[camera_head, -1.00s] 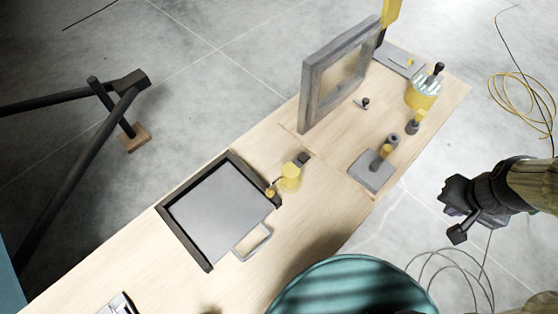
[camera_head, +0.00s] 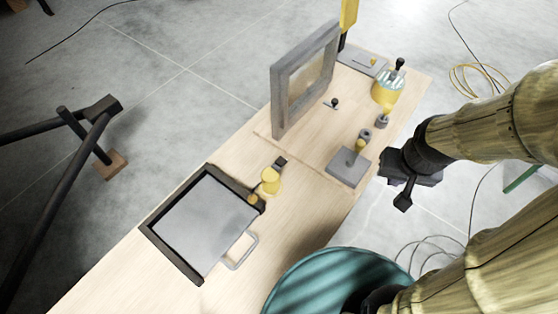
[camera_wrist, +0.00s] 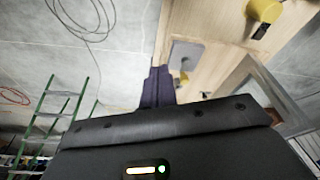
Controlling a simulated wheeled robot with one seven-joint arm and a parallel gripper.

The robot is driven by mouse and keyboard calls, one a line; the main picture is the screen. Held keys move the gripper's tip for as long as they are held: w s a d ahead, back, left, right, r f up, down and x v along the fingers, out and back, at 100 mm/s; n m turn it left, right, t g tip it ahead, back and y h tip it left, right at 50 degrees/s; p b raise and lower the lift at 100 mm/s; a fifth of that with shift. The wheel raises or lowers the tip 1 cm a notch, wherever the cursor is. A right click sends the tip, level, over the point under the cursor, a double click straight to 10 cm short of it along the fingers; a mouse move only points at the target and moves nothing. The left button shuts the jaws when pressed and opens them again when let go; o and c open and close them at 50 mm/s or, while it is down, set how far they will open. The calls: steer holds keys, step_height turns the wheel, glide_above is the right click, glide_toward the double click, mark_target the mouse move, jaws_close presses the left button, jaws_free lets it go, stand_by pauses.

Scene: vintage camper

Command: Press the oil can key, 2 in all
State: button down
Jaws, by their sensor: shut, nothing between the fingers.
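A small yellow can (camera_head: 271,181) with a dark block (camera_head: 281,162) beside it sits mid-table; these look like the oil can and its key, though I cannot be sure. In the wrist view, the yellow can (camera_wrist: 279,14) and the dark block (camera_wrist: 260,30) show at the top right. My gripper (camera_head: 388,171) is off the table's right edge, beside a grey plate, well apart from the can. In the wrist view its fingers (camera_wrist: 157,86) are together and empty.
A dark-rimmed tray (camera_head: 172,255) lies left of the can. An upright grey frame (camera_head: 278,100) stands behind it. A grey plate (camera_head: 341,175) with a yellow-and-grey knob is nearest my gripper. A striped yellow jar (camera_head: 386,92) stands farther back. A teal round object (camera_head: 310,280) is in front.

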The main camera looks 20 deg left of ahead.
steer(key=w+a+f+n+p, duration=0.2)
steer(key=w+a+n, duration=0.1)
steer(key=w+n, duration=0.3)
steer(key=n+y+p, duration=0.5)
steer(key=n+y, duration=0.4)
steer(key=n, duration=1)
glide_above(284, 162)
step_height(284, 162, down, 8)
steer(key=shift+f+g, duration=0.15)
steer(key=shift+g, duration=0.25)
step_height(284, 162, down, 9)
steer(key=b, duration=0.7)
